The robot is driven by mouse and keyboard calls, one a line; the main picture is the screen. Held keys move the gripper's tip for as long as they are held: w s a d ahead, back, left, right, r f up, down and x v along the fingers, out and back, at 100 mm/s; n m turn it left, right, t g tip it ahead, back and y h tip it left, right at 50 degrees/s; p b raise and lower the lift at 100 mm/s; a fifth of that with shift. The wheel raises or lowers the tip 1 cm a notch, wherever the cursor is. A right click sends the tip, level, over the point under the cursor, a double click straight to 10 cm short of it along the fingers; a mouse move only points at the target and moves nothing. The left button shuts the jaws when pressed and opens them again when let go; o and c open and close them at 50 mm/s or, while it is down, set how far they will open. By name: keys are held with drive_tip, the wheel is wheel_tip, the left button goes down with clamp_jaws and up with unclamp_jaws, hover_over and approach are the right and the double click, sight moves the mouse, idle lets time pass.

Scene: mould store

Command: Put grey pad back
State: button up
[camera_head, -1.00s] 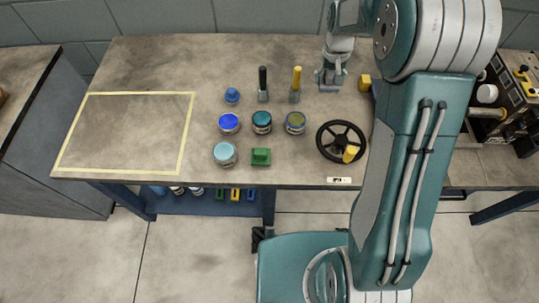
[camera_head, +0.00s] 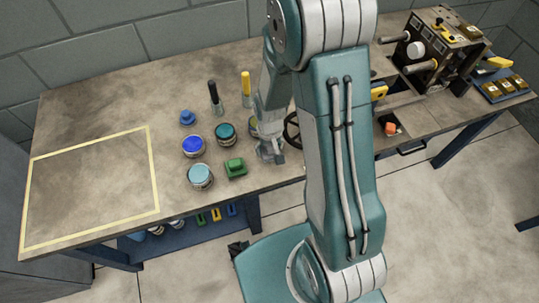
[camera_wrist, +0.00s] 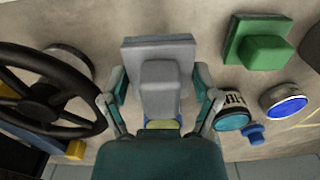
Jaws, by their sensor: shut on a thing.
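The grey pad (camera_wrist: 160,52) is a square plate with a raised block-shaped grip. In the wrist view it sits between the two fingers of my gripper (camera_wrist: 161,92), which is shut on it. In the head view my gripper (camera_head: 269,151) is low over the front part of the bench, right of the green pad. There the grey pad is hard to tell from the grey gripper. Whether the pad touches the bench is unclear. The similarly shaped green pad (camera_head: 235,168) stands on the bench, and it also shows at upper right in the wrist view (camera_wrist: 265,44).
A black handwheel (camera_wrist: 42,92) is close on the gripper's left in the wrist view. Paint tins, including a light blue one (camera_head: 200,177), a blue knob (camera_head: 187,118) and two upright handles stand left of the gripper. A yellow-outlined area (camera_head: 153,175) at left is empty.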

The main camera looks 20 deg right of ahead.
sight(270, 155)
drive_tip(key=shift+a+f, duration=0.2)
drive_tip(key=shift+f, duration=0.2)
wheel_tip(270, 155, down, 3)
drive_tip(key=shift+d+f, duration=0.35)
drive_tip(key=shift+d, duration=0.05)
drive_tip(key=o, duration=0.9)
drive_tip(key=shift+a, duration=0.25)
drive_tip(key=shift+d, duration=0.1)
drive_tip(key=shift+r, duration=0.1)
